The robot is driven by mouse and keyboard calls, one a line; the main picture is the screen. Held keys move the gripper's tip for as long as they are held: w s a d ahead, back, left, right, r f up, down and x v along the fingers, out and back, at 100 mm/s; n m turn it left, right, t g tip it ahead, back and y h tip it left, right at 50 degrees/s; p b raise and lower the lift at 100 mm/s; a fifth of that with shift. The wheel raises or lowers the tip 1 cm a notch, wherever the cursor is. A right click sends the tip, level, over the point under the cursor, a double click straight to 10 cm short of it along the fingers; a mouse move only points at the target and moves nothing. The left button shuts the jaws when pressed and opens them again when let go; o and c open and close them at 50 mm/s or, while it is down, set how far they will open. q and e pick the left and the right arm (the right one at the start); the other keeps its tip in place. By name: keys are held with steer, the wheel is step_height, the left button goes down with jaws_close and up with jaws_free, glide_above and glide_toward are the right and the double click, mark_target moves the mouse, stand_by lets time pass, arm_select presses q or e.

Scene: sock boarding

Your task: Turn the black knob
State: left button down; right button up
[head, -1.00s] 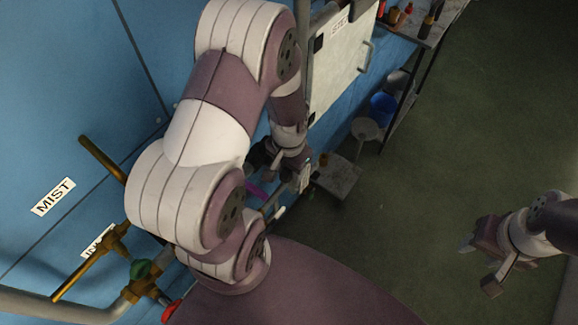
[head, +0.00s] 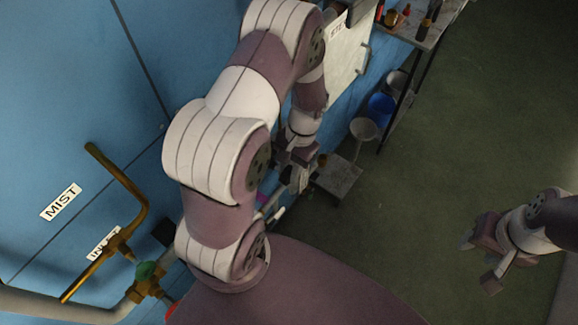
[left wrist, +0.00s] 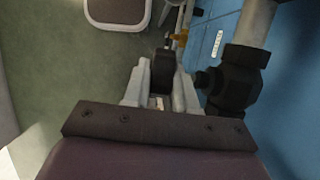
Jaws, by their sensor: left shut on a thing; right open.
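In the left wrist view, a black knob (left wrist: 162,70) stands between the two pale fingers of my left gripper (left wrist: 160,88), which is shut on it. Just right of it is a dark valve body (left wrist: 236,78) on a grey pipe. In the head view my left gripper (head: 292,172) is small and low beside the blue wall, partly covered by its own arm. The knob cannot be made out there. My right gripper (head: 478,262) is open and empty over the floor at the right.
Past my left gripper are a grey stand (head: 338,177), a blue bucket (head: 381,106) and a shelf. The dark green floor (head: 460,130) is clear.

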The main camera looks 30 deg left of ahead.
arm_select(q)
steer(key=shift+w+r+g+p, duration=0.1)
steer(key=shift+w+g+p, duration=0.1)
steer(key=shift+g+p, duration=0.55)
steer(key=shift+w+g+p, duration=0.1)
steer(key=shift+g+p, duration=0.4)
steer(key=shift+g, duration=0.25)
steer(key=c, duration=1)
jaws_free()
steer(key=shift+f, duration=0.2)
